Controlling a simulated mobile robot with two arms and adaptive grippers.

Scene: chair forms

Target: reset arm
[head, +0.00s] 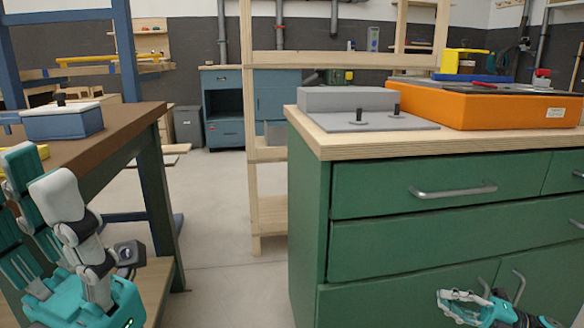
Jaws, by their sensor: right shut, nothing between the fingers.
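My right gripper (446,299) is at the lower right in the head view, in front of the green cabinet (400,252). Its fingers point left and are shut, with nothing held.
On the cabinet's wooden top are a grey block and plate with two dark knobs (358,118) and an orange case (500,106). A blue box (62,122) sits on the left bench. A wooden frame (250,150) stands behind. Floor between bench and cabinet is clear.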

